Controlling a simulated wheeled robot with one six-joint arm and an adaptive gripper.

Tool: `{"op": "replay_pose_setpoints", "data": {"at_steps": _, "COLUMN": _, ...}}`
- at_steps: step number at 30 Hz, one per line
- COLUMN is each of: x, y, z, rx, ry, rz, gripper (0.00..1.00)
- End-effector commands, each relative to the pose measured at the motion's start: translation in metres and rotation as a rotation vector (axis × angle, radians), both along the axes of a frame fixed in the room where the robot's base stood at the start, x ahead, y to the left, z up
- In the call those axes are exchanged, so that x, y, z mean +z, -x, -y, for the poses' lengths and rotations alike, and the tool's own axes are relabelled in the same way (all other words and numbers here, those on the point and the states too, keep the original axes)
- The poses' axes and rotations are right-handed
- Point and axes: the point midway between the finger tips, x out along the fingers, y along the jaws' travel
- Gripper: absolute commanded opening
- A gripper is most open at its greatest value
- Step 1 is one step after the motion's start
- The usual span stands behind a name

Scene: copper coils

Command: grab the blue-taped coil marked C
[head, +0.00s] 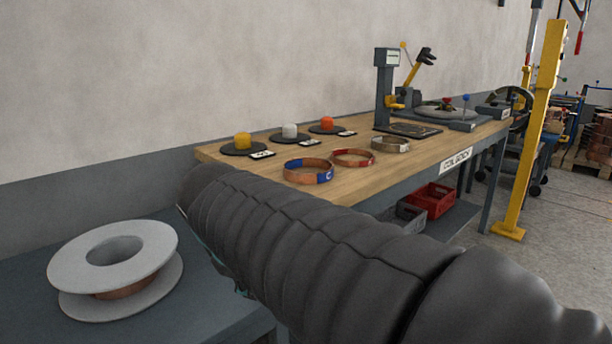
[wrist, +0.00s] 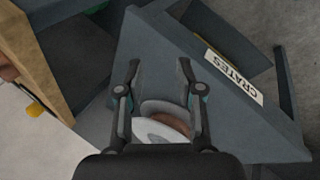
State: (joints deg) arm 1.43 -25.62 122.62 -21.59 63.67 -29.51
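The blue-taped coil (head: 325,178) is a copper ring with blue tape and a white C on its front. It lies on the wooden bench top (head: 360,185) in the head view, at the near edge, left of two other coils. My gripper (wrist: 158,68) shows in the wrist view with its two fingers apart and nothing held between them. It points down over the dark side table, away from the coil. In the head view my arm hides most of the gripper. I cannot make out the coil in the wrist view.
A red-taped coil (head: 352,151) and a pale-taped coil (head: 390,139) lie right of it. Behind stand yellow, white and orange knobs on dark discs. A grey spool (head: 75,267) sits on the side table (head: 205,310).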

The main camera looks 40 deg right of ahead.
Motion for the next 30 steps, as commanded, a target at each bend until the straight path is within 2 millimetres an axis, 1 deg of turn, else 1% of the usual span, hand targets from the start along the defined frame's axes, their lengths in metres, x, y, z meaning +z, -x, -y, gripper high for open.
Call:
{"op": "replay_pose_setpoints", "data": {"at_steps": 1, "x": 0.006, "y": -0.017, "z": 0.015, "rx": 0.052, "ry": 0.084, "rz": -0.053, "gripper": 0.37}}
{"op": "replay_pose_setpoints", "data": {"at_steps": 3, "x": 0.020, "y": -0.037, "z": 0.037, "rx": 0.133, "ry": 0.209, "rz": -0.140, "gripper": 0.37}}
{"op": "replay_pose_setpoints", "data": {"at_steps": 5, "x": 0.032, "y": -0.055, "z": 0.054, "rx": 0.199, "ry": 0.310, "rz": -0.221, "gripper": 0.37}}
{"op": "replay_pose_setpoints", "data": {"at_steps": 9, "x": 0.061, "y": -0.096, "z": 0.092, "rx": 0.330, "ry": 0.530, "rz": -0.432, "gripper": 0.37}}
{"op": "replay_pose_setpoints", "data": {"at_steps": 12, "x": 0.080, "y": -0.123, "z": 0.114, "rx": 0.399, "ry": 0.660, "rz": -0.592, "gripper": 0.37}}
{"op": "replay_pose_setpoints", "data": {"at_steps": 15, "x": 0.096, "y": -0.144, "z": 0.131, "rx": 0.446, "ry": 0.757, "rz": -0.740, "gripper": 0.37}}
{"op": "replay_pose_setpoints", "data": {"at_steps": 18, "x": 0.109, "y": -0.160, "z": 0.143, "rx": 0.472, "ry": 0.821, "rz": -0.857, "gripper": 0.37}}
{"op": "replay_pose_setpoints", "data": {"at_steps": 21, "x": 0.116, "y": -0.169, "z": 0.150, "rx": 0.487, "ry": 0.857, "rz": -0.938, "gripper": 0.37}}
{"op": "replay_pose_setpoints", "data": {"at_steps": 23, "x": 0.120, "y": -0.172, "z": 0.152, "rx": 0.491, "ry": 0.869, "rz": -0.968, "gripper": 0.37}}
{"op": "replay_pose_setpoints", "data": {"at_steps": 26, "x": 0.119, "y": -0.173, "z": 0.160, "rx": 0.493, "ry": 0.875, "rz": -0.991, "gripper": 0.37}}
{"op": "replay_pose_setpoints", "data": {"at_steps": 30, "x": 0.111, "y": -0.172, "z": 0.180, "rx": 0.493, "ry": 0.875, "rz": -0.995, "gripper": 0.37}}
